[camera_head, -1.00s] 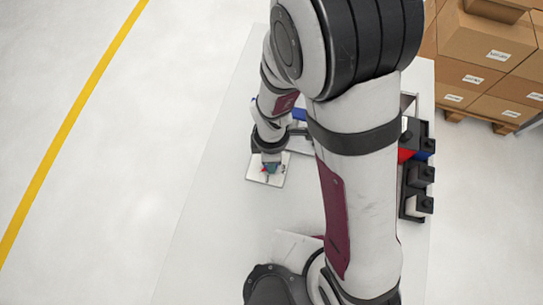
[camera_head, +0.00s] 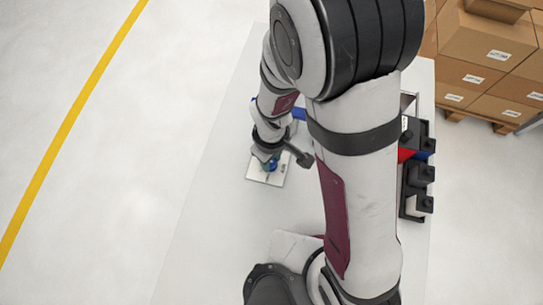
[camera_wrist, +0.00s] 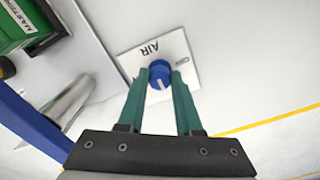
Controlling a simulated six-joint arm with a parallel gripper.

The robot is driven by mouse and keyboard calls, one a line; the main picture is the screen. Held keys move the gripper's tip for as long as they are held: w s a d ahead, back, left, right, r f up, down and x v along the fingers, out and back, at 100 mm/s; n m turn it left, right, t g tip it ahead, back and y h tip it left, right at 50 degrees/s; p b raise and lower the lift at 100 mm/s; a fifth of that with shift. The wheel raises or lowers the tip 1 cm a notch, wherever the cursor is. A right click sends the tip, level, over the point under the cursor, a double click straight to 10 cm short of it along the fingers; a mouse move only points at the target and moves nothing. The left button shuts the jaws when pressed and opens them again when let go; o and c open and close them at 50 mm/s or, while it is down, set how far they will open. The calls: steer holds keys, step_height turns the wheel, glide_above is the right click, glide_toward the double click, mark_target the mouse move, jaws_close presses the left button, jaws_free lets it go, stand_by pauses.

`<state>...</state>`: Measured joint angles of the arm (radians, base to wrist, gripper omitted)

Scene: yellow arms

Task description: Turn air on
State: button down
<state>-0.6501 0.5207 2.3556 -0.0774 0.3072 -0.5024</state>
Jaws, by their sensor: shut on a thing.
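The air control is a round blue knob (camera_wrist: 160,68) with a white pointer line. It sits on a square white plate (camera_wrist: 131,62) marked "AIR", whose lettering appears upside down in the wrist view. The pointer line faces down toward my gripper's base. My gripper (camera_wrist: 160,76) has its two teal fingers on either side of the knob and is shut on it. In the head view, the plate (camera_head: 280,178) lies on the white table below my gripper (camera_head: 268,163), and a bit of the blue knob (camera_head: 273,165) shows.
In the wrist view, a green case (camera_wrist: 22,28), a blue bar (camera_wrist: 25,120) and a grey metal cylinder (camera_wrist: 62,103) lie left of the plate. A black rack (camera_head: 417,175) stands at the table's right side, partly behind my arm. Cardboard boxes (camera_head: 485,50) are stacked beyond.

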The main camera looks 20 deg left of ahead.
steer(key=m, duration=0.4)
steer(key=shift+m, duration=0.3)
steer(key=shift+a+m, duration=0.1)
steer(key=shift+m, duration=2.2)
steer(key=c, duration=0.6)
jaws_free()
steer(key=shift+r, duration=0.1)
step_height(320, 180, up, 16)
steer(key=shift+f, duration=0.2)
